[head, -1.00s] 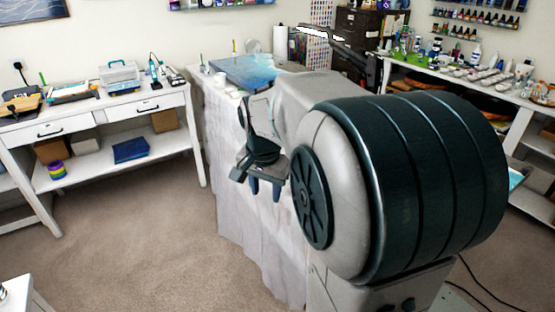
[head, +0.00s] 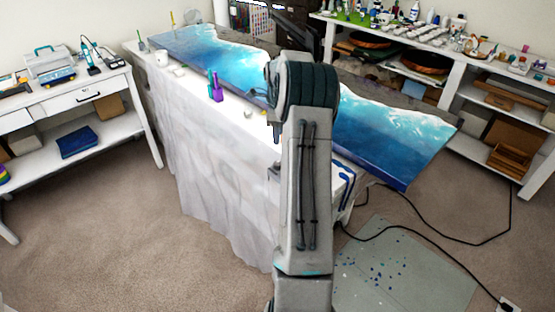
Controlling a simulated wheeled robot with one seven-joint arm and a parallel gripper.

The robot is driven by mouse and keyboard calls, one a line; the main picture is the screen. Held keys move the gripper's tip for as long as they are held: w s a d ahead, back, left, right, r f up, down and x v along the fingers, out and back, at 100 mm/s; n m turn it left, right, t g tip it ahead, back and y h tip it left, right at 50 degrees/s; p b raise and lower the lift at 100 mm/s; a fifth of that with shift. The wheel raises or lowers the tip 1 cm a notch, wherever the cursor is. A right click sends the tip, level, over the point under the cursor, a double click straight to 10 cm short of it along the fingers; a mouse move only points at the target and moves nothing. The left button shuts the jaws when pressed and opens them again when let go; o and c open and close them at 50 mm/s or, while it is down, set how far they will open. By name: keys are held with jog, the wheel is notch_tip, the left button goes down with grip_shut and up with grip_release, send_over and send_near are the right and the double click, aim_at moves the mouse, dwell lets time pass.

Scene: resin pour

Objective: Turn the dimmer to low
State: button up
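No dimmer can be made out for sure in the head view. A small white box (head: 510,306) with a black cord running to it lies on the floor at the bottom right corner, cut by the frame; I cannot tell what it is. My arm stands upright in the middle of the view. My gripper (head: 276,132) is mostly hidden behind the arm; only small dark parts show at its left edge, over the cloth-covered table, and its fingers cannot be read.
A long table with a white cloth (head: 215,180) carries a blue ocean resin slab (head: 400,140), whose right end overhangs. Purple and teal bottles (head: 215,90) stand on the cloth. Cords (head: 440,238) and a speckled mat (head: 385,275) lie on the floor. White benches (head: 60,125) flank left and right.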

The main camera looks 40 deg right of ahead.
notch_tip(320, 180, down, 13)
jog(key=p, duration=0.3)
jog(key=shift+r, duration=0.1)
jog(key=shift+c, duration=0.3)
jog(key=c, duration=0.6)
